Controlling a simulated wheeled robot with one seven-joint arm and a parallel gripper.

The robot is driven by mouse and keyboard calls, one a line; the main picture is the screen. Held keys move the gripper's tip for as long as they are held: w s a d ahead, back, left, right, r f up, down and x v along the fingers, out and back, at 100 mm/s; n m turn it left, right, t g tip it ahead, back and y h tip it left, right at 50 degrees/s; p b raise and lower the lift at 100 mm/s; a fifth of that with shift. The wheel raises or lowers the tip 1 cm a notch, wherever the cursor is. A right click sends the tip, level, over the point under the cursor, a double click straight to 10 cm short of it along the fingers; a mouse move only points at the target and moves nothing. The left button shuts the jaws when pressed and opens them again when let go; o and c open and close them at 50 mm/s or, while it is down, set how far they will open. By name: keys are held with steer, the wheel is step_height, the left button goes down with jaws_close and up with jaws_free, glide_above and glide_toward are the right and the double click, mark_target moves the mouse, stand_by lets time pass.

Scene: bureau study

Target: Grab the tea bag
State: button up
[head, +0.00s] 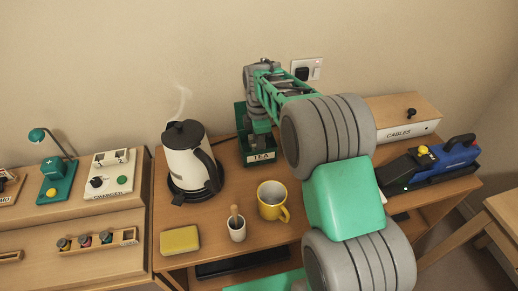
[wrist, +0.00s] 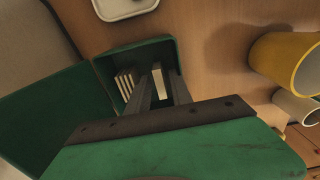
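The green tea box (head: 258,157), labelled TEA, stands at the back of the desk with my gripper (head: 258,132) reaching down into it. In the wrist view the box (wrist: 165,46) is open, its lid (wrist: 48,120) folded out to the left. Several pale tea bags (wrist: 125,84) stand on edge in its left part. One separate tea bag (wrist: 160,82) stands between my two dark fingers (wrist: 162,88). The fingers look parted around it, with narrow dark gaps at its sides. The lower part of this bag is hidden by my gripper.
A yellow mug (head: 270,203), also in the wrist view (wrist: 285,62), and a white cup (head: 237,229) stand in front. A yellow sponge (head: 180,240) lies front left. A CABLES box (head: 405,130) is at right.

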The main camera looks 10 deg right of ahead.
jaws_close()
stand_by(0.5)
